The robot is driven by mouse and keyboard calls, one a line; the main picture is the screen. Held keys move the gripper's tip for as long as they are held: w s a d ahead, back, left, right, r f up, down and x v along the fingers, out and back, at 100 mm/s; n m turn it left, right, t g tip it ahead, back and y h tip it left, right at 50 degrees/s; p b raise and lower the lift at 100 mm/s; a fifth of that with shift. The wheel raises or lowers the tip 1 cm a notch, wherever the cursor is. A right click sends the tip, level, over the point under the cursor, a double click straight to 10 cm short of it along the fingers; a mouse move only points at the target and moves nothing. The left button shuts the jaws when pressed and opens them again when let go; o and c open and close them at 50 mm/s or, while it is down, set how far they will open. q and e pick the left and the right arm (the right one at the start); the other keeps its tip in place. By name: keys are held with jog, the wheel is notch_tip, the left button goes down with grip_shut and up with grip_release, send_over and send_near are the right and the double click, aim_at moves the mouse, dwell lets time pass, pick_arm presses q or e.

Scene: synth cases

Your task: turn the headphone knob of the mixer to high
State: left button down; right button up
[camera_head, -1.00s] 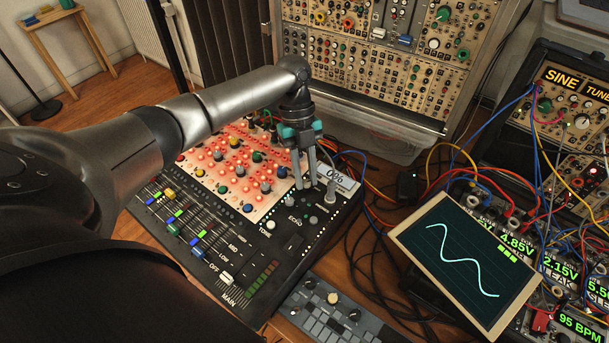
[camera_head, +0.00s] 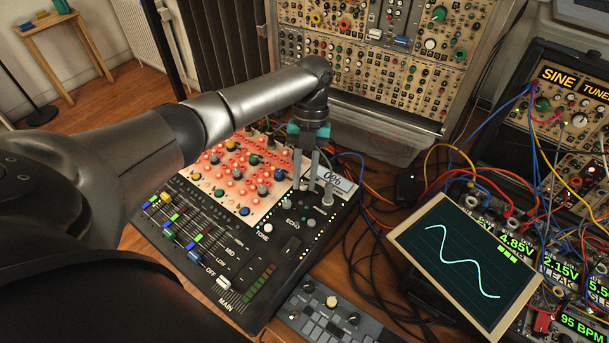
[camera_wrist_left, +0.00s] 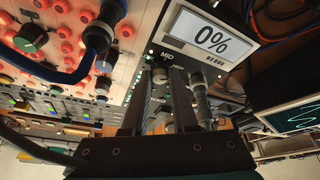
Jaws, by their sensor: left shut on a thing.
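The black mixer (camera_head: 290,245) stands on the wooden table, with faders at the left and a few knobs near its right end. My left gripper (camera_head: 306,187) points down over these knobs, its fingers close together and shut on a small grey knob. In the left wrist view the gripper (camera_wrist_left: 178,92) shows its two dark fingers, which hide much of that knob and its label. A taller grey knob (camera_head: 327,197) stands just right of the fingers. The mixer's small display (camera_wrist_left: 212,38) reads 0%. My right gripper is not in view.
A screen with a wave trace (camera_head: 465,255) and cabled modules stand at the right. A small grey controller (camera_head: 325,318) lies in front. Loose cables run behind the mixer's right end.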

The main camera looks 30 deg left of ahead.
pick_arm(q)
jog(key=shift+f, duration=0.1)
jog(key=c, duration=0.7)
grip_release()
jog(key=p+v, duration=0.3)
jog(key=v, duration=1.2)
jog(key=shift+r, duration=0.2)
jog(key=shift+s, duration=0.1)
